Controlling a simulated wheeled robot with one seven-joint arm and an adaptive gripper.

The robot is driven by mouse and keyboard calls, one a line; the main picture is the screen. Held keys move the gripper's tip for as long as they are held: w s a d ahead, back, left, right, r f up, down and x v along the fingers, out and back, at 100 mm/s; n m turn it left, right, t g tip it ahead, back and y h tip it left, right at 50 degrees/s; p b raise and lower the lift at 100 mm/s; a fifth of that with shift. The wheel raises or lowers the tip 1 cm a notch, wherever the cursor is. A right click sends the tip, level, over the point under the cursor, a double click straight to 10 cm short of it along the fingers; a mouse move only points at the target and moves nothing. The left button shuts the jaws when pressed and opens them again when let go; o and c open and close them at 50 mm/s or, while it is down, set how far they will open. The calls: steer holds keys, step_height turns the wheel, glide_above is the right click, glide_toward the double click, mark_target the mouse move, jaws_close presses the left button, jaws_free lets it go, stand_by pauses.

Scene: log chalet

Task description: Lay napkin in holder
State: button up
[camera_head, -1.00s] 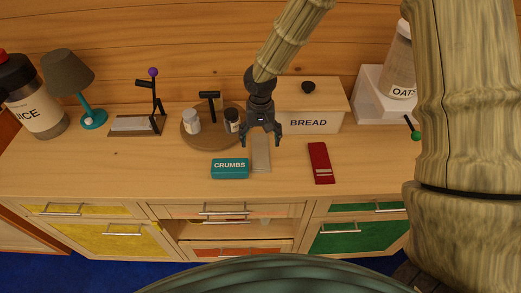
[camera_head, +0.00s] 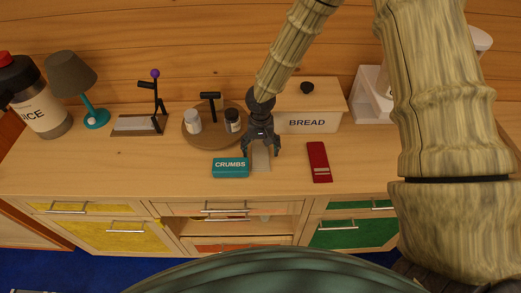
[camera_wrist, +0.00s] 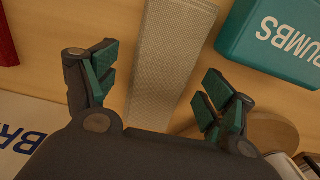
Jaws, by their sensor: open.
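A pale grey, textured folded napkin (camera_head: 261,163) lies flat on the counter beside the teal crumbs box. My gripper (camera_head: 262,152) is open and empty above it, pointing down. In the wrist view, the napkin (camera_wrist: 172,50) runs between the two spread fingers of my gripper (camera_wrist: 158,80), and its near end is hidden by the gripper body. The holder (camera_head: 140,122) stands at the left, a low tray with a black arm topped by a purple ball. Something pale and flat lies in it. A red folded cloth with light stripes (camera_head: 319,162) lies to the right.
The teal crumbs box (camera_head: 230,168) is close left of my gripper. A round wooden board (camera_head: 193,138) with two jars stands behind it. The bread box (camera_head: 308,106) is behind right. A lamp (camera_head: 75,80) and large jar (camera_head: 40,105) stand far left. The front left counter is clear.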

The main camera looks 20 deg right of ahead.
steer(key=c, duration=1)
